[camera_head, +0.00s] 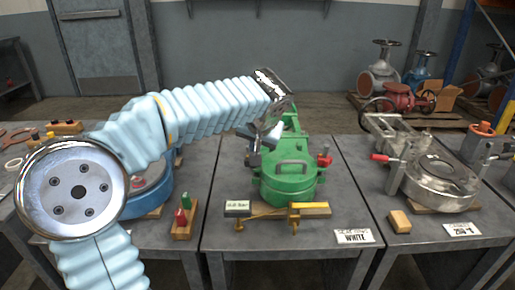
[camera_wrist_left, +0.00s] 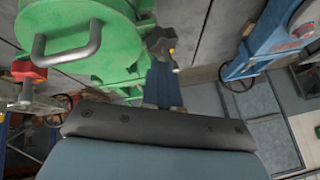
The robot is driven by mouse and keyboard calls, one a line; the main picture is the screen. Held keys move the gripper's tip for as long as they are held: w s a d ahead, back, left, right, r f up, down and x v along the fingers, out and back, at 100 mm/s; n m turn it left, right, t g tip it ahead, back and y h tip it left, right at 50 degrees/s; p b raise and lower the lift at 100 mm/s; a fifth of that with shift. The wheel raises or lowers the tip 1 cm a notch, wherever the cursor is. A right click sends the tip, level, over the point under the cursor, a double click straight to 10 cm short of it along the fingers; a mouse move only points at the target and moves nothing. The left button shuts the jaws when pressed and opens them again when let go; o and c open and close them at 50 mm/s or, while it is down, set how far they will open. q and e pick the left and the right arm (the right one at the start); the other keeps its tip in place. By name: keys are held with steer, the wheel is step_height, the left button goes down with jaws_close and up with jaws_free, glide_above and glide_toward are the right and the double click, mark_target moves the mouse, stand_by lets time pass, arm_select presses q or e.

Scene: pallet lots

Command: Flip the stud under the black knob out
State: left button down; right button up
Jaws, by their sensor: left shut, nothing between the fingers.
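A green round housing (camera_head: 289,182) with a lid and a bar handle stands on the middle table. A red knob (camera_head: 324,160) is on its right side. A small black knob (camera_head: 255,160) shows at its left side, partly lost against my gripper. My left gripper (camera_head: 254,138) is shut and empty, beside the housing's upper left edge. In the left wrist view the green lid (camera_wrist_left: 75,15), its handle (camera_wrist_left: 68,52) and the red knob (camera_wrist_left: 29,70) lie to the left. A dark piece there touches or overlaps the housing's edge; I cannot tell knob from fingertip. The stud is not distinguishable.
A brass-coloured bar assembly (camera_head: 275,212) lies before the housing, with a "WHITE" card (camera_head: 354,236) to its right. A blue housing (camera_head: 152,196) stands on the left table, a steel round housing (camera_head: 436,180) on the right one. Gaps separate the tables.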

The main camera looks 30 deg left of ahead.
arm_select(q)
steer(key=s+a+f+n+t+h+b, duration=0.3)
steer(key=s+a+f+t+h+b, duration=0.2)
steer(key=b, duration=1.1)
steer(key=shift+s+a+f+t+h+b, duration=0.5)
steer(key=shift+a+f+h, duration=1.05)
steer(key=shift+a, duration=1)
arm_select(e)
step_height(320, 180, down, 17)
steer(key=shift+w+d, duration=0.2)
steer(key=shift+d, duration=0.2)
arm_select(q)
steer(key=shift+s, duration=0.15)
